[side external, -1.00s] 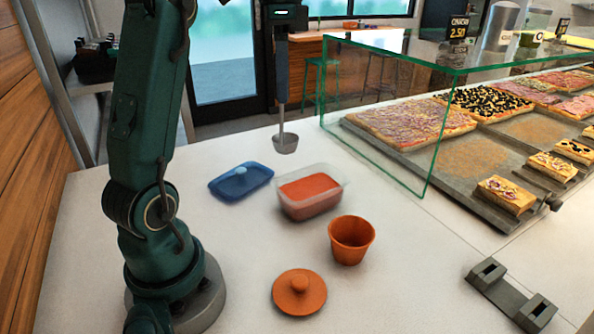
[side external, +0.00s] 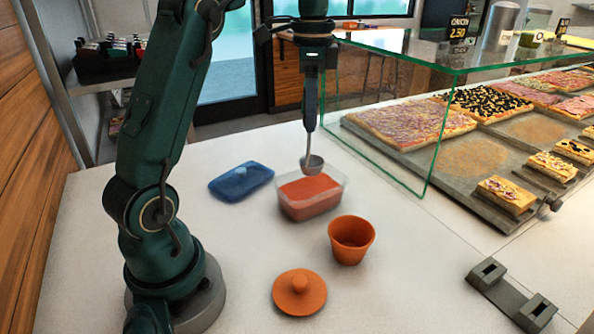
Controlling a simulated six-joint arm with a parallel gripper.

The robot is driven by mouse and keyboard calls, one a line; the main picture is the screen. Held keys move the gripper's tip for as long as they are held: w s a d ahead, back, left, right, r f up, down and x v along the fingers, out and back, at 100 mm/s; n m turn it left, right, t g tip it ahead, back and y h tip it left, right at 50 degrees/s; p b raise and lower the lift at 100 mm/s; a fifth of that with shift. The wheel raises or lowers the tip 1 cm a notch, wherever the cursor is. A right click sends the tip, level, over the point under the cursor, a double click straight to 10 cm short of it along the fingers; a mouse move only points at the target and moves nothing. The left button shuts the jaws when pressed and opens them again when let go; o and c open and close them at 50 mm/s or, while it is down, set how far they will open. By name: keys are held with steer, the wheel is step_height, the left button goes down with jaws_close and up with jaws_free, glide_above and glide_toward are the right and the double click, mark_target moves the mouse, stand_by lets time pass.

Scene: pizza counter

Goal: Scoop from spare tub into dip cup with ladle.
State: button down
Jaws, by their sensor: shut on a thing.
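My gripper (side external: 311,82) is shut on the handle of the ladle (side external: 311,165), which hangs down with its metal bowl low. The bowl appears over the back part of the spare tub (side external: 316,206), a clear rectangular tub holding red-orange sauce. I cannot tell whether the bowl touches the sauce; its contents are hidden. The dip cup (side external: 350,243), an orange open cup, stands upright in front and to the right of the tub. It looks empty inside.
An orange round lid with a knob (side external: 299,292) lies in front of the tub. A blue lid (side external: 241,181) lies left of it. A glass case (side external: 432,150) with pizza trays stands at right. A grey bracket (side external: 511,293) sits front right.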

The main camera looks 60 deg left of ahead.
mark_target(310, 142)
steer(key=shift+f, duration=3.95)
steer(key=shift+r, duration=4.8)
steer(key=s+d, duration=0.3)
steer(key=s, duration=0.8)
steer(key=shift+s+d, duration=0.2)
steer(key=shift+d, duration=0.3)
